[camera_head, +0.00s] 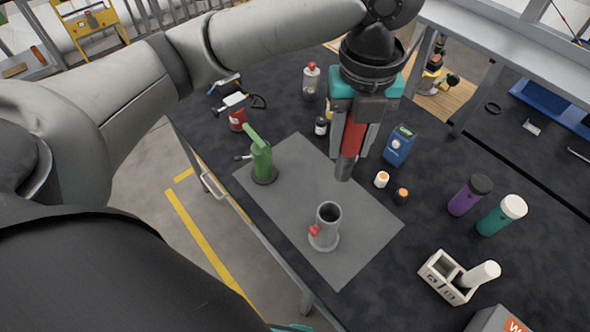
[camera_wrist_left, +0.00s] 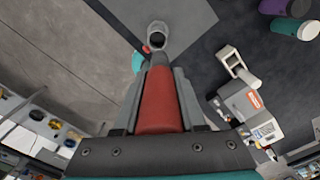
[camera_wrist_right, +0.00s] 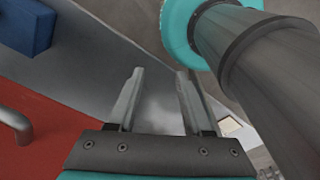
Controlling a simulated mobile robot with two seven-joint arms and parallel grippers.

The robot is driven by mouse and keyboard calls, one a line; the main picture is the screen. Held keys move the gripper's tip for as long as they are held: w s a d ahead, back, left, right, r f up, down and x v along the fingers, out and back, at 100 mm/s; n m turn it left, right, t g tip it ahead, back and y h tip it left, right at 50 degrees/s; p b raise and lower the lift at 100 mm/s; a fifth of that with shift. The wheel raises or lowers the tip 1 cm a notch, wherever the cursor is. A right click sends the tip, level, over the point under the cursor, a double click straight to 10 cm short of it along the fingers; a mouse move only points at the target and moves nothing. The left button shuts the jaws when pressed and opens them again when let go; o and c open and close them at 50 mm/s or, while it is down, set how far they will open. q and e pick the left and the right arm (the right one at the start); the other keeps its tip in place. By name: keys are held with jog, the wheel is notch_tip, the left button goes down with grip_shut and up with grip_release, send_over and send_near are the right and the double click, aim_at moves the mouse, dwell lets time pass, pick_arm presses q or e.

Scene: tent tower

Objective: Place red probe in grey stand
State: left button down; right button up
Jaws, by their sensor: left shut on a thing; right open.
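The red probe (camera_head: 353,141) has a red body and a grey metal lower end. My left gripper (camera_head: 352,150) is shut on it and holds it upright above the back right part of the grey mat. In the left wrist view the red probe (camera_wrist_left: 158,98) lies between the fingers. The grey stand (camera_head: 326,228) is an open-topped cylinder with a round base and a small red knob, on the front part of the mat. The stand (camera_wrist_left: 158,36) also shows beyond the probe in the left wrist view. My right gripper (camera_wrist_right: 158,98) is open and empty, away from the table objects.
A grey mat (camera_head: 360,250) lies on the dark table. A green stand (camera_head: 261,162) is at its left. A blue meter (camera_head: 398,146), small bottles (camera_head: 401,195), purple (camera_head: 470,195) and teal (camera_head: 502,215) bottles, and a white holder (camera_head: 445,277) stand to the right.

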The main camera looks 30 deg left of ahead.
aim_at(338, 178)
pick_arm(q)
jog(key=shift+s+a+f, duration=0.2)
jog(key=shift+a+f, duration=0.25)
jog(key=shift+f, duration=0.05)
jog(key=f, duration=1.8)
jog(key=shift+d+b, duration=0.2)
jog(key=shift+b, duration=0.2)
jog(key=shift+f, duration=0.3)
pick_arm(e)
jog(key=shift+s+d+f, duration=0.1)
jog(key=shift+d+f, duration=0.2)
jog(key=shift+f, duration=0.05)
pick_arm(q)
jog(key=shift+f, duration=0.15)
jog(key=shift+c, duration=2.4)
grip_release()
notch_tip(338, 178, up, 12)
jog(key=shift+r, duration=0.15)
pick_arm(e)
jog(key=shift+d, duration=0.2)
